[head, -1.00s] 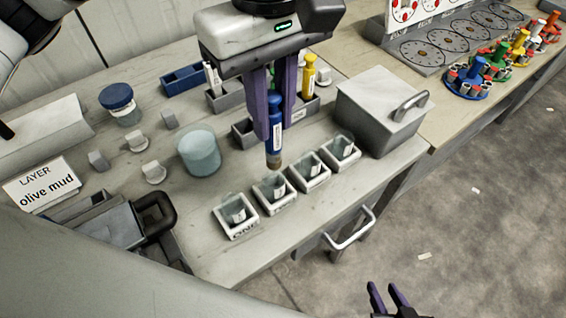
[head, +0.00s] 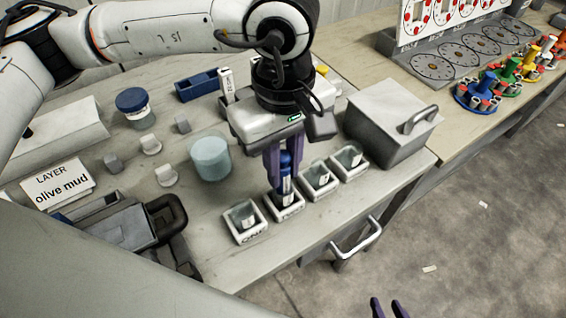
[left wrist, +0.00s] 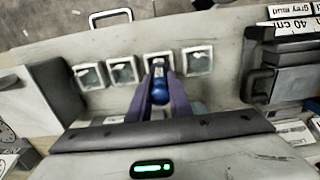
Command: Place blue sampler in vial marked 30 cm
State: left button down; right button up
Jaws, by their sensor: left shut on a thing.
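My left gripper (head: 284,182) is shut on the blue sampler (head: 286,163), which is held upright. The sampler's lower end is at the second vial from the left in the head view, in a white holder (head: 292,213). The fingers hide that vial, so I cannot tell how deep the sampler sits. Three other clear vials stand in holders: one at the left (head: 245,218), two at the right (head: 320,179) (head: 350,157). Their depth marks are too small to read. The left wrist view also shows the sampler (left wrist: 159,85). My right gripper (head: 388,308) is open and empty over the floor.
A grey lidded box (head: 391,125) stands right of the vials. A pale blue jar (head: 210,158) stands left. An "olive mud" sign (head: 58,184) and a dark case (head: 125,228) are further left.

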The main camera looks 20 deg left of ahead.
pick_arm(q)
jog(key=c, duration=1.6)
grip_release()
jog(key=shift+f, duration=0.1)
jog(key=shift+r+p, duration=0.3)
jog(key=shift+p, duration=0.05)
jog(key=shift+r+b, duration=0.3)
jog(key=shift+r, duration=0.1)
notch_tip(320, 180, up, 11)
jog(key=shift+f+b, duration=0.1)
jog(key=shift+b, duration=0.45)
